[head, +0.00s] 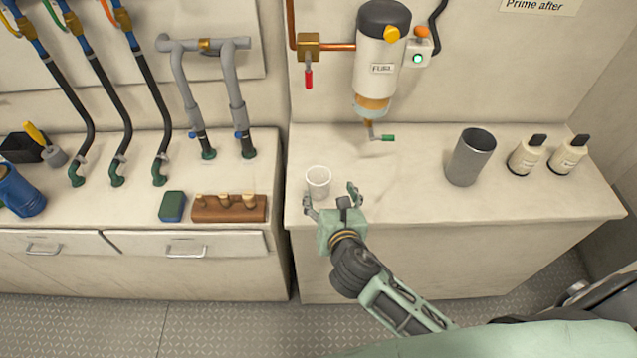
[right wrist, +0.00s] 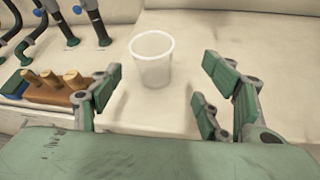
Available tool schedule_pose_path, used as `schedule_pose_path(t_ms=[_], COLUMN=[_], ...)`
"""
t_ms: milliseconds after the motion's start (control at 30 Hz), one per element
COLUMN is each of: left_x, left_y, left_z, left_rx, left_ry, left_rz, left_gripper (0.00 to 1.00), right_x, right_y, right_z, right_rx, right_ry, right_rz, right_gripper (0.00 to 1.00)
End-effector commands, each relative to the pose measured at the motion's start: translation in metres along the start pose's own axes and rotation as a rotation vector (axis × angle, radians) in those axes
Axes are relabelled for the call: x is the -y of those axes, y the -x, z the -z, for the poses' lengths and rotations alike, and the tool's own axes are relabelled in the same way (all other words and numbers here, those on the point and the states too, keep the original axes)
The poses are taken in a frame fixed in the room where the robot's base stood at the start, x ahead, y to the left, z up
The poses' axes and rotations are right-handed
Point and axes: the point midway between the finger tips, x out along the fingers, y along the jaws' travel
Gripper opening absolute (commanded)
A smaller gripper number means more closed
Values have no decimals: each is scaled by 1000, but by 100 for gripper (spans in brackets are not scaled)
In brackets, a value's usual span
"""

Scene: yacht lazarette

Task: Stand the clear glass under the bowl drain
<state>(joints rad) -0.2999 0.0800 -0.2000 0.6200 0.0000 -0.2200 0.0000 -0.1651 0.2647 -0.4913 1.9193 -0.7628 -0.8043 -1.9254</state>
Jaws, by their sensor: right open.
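The clear glass (head: 318,182) stands upright on the right counter near its left front edge. It also shows in the right wrist view (right wrist: 152,62), just beyond the fingers. My right gripper (head: 332,198) is open and empty, with its fingers on the front side of the glass and spread to about its left and right. I see no clear contact. The bowl drain (head: 370,130) hangs under the fuel filter bowl (head: 372,104) on the wall, with a green-handled tap (head: 387,138). The counter below it is bare. My left gripper is not in view.
A grey metal cup (head: 470,158) and two cream bottles (head: 527,155) stand at the right of the counter. The counter's middle (head: 405,185) is clear.

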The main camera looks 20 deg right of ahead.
Motion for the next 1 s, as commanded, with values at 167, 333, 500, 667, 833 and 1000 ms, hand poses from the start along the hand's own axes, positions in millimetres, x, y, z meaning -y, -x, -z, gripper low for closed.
schedule_pose_path(t_ms=[167,333,500,667,833,1000], left_x=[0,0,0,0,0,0], left_y=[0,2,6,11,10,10], left_z=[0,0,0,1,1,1], left_rx=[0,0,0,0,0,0], left_ry=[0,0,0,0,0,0], left_rz=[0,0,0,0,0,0], left_gripper=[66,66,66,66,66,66], right_x=[-12,-13,-13,-12,-12,-12], right_y=[-9,-26,-43,-66,-83,-86], right_z=[-4,-6,-7,-7,-6,-6], right_rx=[43,46,45,44,44,44], right_ry=[194,208,204,203,203,202], right_rz=[-38,-39,-40,-39,-40,-40], right_gripper=[70,70,70,70,70,70])
